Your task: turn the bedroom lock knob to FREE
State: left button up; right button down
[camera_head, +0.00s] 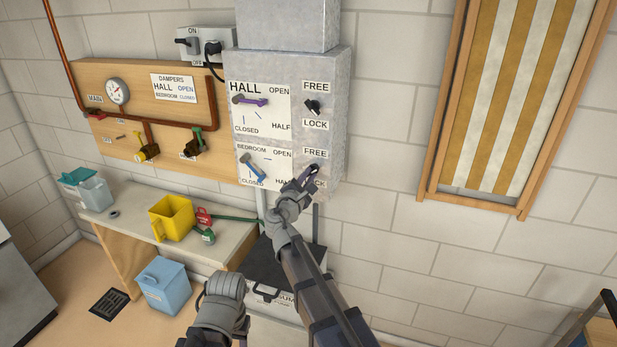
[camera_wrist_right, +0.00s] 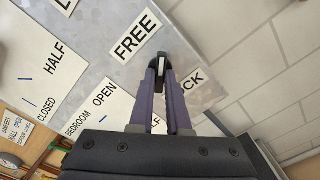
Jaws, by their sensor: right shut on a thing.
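The bedroom lock knob (camera_head: 315,167) is a small black knob on the right side of the grey duct box, between a FREE label above and a LOCK label below. My right gripper (camera_head: 310,174) is shut on it and partly hides the LOCK label. In the right wrist view, the two purple fingers (camera_wrist_right: 165,82) close on the black knob (camera_wrist_right: 160,60), which shows a pale stripe. Its exact pointing is hard to tell. My left arm is low in the head view; its fingers cannot be made out.
The blue bedroom damper lever (camera_head: 253,168) is just left of my right gripper. The purple hall lever (camera_head: 250,100) and hall lock knob (camera_head: 312,106) are above. A bench (camera_head: 135,215) with a yellow jug (camera_head: 172,218) stands lower left. The wall to the right is clear below the striped panel.

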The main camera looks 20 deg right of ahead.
jog(key=shift+n, duration=0.5)
jog(key=c, duration=0.9)
grip_release()
jog(key=shift+v, duration=3.95)
jog(key=s+f+m+g+y, duration=0.3)
jog(key=s+f+m+g, duration=0.7)
jog(key=s+f, duration=0.35)
jog(key=s+a+f+m+g+y, duration=0.1)
jog(key=s+a+f+m+y, duration=0.1)
jog(key=s, duration=0.3)
jog(key=s+a+f+m+g+y, duration=0.2)
jog(key=s+a+f, duration=0.1)
jog(key=s+a, duration=0.1)
jog(key=s+a+f+m+g+y, duration=0.1)
jog(key=s+a+f+m+g, duration=0.1)
jog(key=s+a, duration=0.3)
jog(key=shift+s+f+m+y, duration=0.3)
jog(key=shift+s+f+y, duration=0.1)
jog(key=shift+f, duration=0.3)
